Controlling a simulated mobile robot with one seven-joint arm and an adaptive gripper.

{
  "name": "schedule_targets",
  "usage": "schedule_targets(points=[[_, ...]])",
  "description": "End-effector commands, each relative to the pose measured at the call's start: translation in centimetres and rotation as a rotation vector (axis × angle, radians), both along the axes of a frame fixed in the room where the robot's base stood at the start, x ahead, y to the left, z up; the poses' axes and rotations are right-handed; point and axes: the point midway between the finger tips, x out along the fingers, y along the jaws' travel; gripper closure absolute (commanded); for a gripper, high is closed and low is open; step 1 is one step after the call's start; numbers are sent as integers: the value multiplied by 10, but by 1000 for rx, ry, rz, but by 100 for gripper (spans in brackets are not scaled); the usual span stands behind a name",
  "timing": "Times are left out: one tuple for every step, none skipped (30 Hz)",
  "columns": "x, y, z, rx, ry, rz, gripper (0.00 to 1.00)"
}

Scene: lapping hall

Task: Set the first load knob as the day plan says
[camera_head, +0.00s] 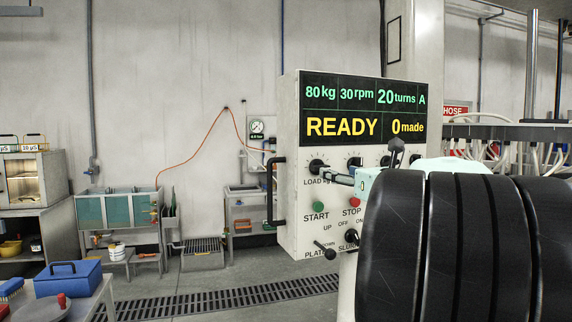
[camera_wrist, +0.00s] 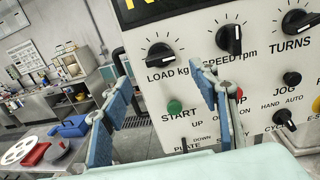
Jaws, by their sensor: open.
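The load knob (camera_head: 317,166) is a black knob at the lower left of the display on the white control panel (camera_head: 290,215). It also shows in the wrist view (camera_wrist: 160,54), above the label "LOAD kg", inside a ring of tick marks. The display (camera_head: 365,110) reads 80 kg, 30 rpm, 20 turns A, READY, 0 made. My gripper (camera_wrist: 167,80) is open and empty, its blue fingers spread in front of the panel. The knob appears between the fingertips, slightly above them; the gap in depth is hard to tell. No day plan is readable in either view.
Speed knob (camera_wrist: 232,38) and turns knob (camera_wrist: 298,20) sit right of the load knob. A green start button (camera_wrist: 174,107) lies below it. A black handle (camera_head: 272,190) juts from the panel's left edge. A blue toolbox (camera_head: 68,279) stands at lower left.

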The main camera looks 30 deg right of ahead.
Motion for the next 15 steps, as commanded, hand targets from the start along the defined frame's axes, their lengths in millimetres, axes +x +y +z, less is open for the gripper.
schedule_targets(points=[[8,-1,0,0,2,2,45],[12,-1,0,-1,1,3,45],[19,-2,0,-1,2,4,45],[25,-2,0,-1,2,4,45],[31,-3,1,-2,1,4,45],[40,-4,0,-2,2,5,45],[45,-5,1,-3,1,4,45],[51,-6,0,-3,2,3,45],[59,-7,1,-3,1,4,45],[64,-7,1,-3,1,4,45],[69,-8,1,-2,1,3,45],[75,-9,1,-3,1,3,45],[79,-9,1,-3,1,3,45],[83,-10,1,-3,1,3,45],[87,-11,1,-4,2,3,45]])
